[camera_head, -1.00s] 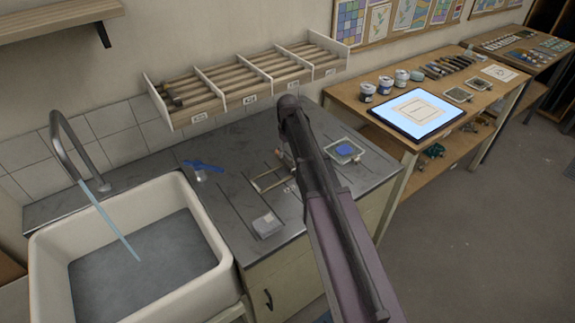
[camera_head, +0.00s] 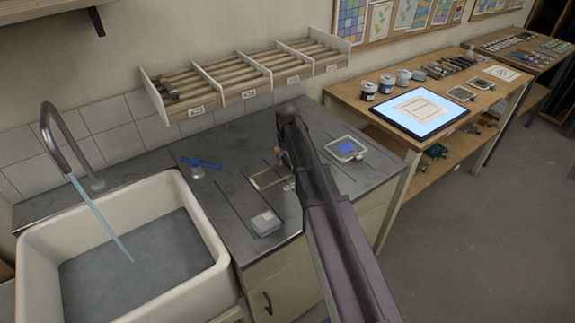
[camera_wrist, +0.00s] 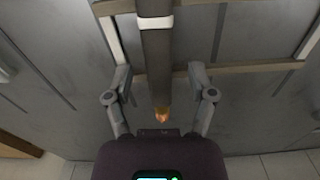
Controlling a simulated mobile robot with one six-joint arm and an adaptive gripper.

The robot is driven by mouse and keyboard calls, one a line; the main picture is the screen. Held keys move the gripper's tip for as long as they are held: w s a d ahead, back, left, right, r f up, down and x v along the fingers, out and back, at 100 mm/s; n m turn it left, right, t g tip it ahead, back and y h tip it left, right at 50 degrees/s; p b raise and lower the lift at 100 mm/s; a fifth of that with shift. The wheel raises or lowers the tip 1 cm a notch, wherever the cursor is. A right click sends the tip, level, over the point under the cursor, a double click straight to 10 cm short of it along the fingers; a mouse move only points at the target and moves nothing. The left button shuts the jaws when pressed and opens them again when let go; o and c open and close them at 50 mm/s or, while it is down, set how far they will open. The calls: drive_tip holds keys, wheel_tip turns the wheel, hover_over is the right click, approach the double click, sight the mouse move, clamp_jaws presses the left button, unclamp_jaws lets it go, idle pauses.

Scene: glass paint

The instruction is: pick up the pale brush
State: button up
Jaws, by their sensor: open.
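A brush (camera_wrist: 157,55) lies across a pale wooden rest (camera_wrist: 250,67) in the wrist view. Its shaft looks grey-brown, with a white band near the top of the picture and a golden tip pointing toward my gripper's palm. No other brush shows on the rest there. My gripper (camera_wrist: 159,78) is open, with one finger on each side of the brush and gaps between. In the head view the wooden rest (camera_head: 268,178) shows left of my arm, which hides most of the brush and the gripper.
The rest stands on a grey worktop (camera_head: 222,222). A small grey block (camera_head: 265,223), a blue item by a glass (camera_head: 200,163) and a framed blue piece (camera_head: 346,149) stand nearby. A sink (camera_head: 130,262) lies left, a rack (camera_head: 245,75) behind, a light panel (camera_head: 418,112) right.

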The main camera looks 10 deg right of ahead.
idle(0.6)
clamp_jaws()
